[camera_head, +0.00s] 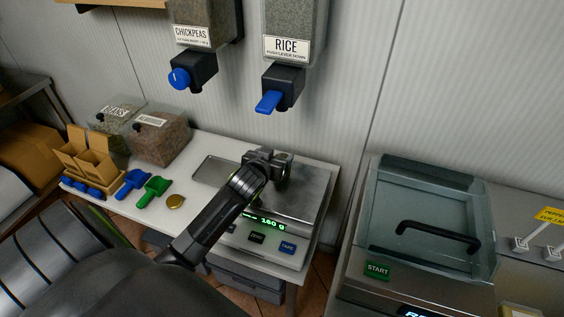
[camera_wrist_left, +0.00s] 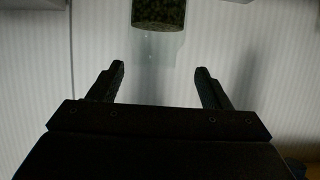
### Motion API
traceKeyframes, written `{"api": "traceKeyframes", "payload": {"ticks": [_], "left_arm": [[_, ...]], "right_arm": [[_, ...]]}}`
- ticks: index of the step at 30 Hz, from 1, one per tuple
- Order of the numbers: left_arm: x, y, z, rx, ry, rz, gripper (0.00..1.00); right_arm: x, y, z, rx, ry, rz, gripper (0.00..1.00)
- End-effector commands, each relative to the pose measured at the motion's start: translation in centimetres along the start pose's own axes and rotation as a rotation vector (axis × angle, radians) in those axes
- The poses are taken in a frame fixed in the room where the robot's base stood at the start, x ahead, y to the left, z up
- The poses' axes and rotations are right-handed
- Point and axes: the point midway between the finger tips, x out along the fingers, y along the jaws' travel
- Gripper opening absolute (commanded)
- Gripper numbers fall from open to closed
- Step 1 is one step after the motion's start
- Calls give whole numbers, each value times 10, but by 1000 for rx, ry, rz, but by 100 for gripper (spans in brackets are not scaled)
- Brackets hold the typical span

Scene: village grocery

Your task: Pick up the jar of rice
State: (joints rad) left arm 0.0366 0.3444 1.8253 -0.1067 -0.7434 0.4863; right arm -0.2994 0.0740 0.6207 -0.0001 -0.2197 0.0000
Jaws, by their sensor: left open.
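A clear glass jar (camera_wrist_left: 158,45) with dark greenish grains at one end shows at the top of the left wrist view, in line with the gap between my fingers. I take it for the jar of rice; the grains' kind is hard to tell. My left gripper (camera_wrist_left: 160,68) is open, with a finger on each side of that gap and no visible contact with the jar. In the head view my left gripper (camera_head: 270,165) is over the scale (camera_head: 312,190), and the jar is hidden behind it. The scale's display reads about 160 g. My right gripper is not in view.
The rice dispenser (camera_head: 283,85) with a blue lever and the chickpeas dispenser (camera_head: 193,70) hang above. Left on the white table (camera_head: 140,215) are bins (camera_head: 160,135), scoops (camera_head: 155,188), a gold disc (camera_head: 176,201) and small boxes (camera_head: 82,155). A lidded machine (camera_head: 430,220) stands right.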

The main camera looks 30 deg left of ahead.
Motion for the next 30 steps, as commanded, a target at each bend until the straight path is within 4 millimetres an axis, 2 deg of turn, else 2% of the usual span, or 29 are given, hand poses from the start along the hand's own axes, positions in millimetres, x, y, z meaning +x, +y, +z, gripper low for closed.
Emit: {"api": "traceKeyframes", "payload": {"ticks": [3, 11, 22, 30], "left_arm": [[10, 0, 0, 0, -1, 0, 72], [21, 2, -1, -1, -1, 0, 72], [59, 7, 0, 1, 0, 0, 72], [67, 7, 1, 1, 0, 1, 72]], "right_arm": [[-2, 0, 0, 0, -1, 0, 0], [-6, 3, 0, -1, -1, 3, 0], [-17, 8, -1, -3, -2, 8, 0], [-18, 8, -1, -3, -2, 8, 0]]}}
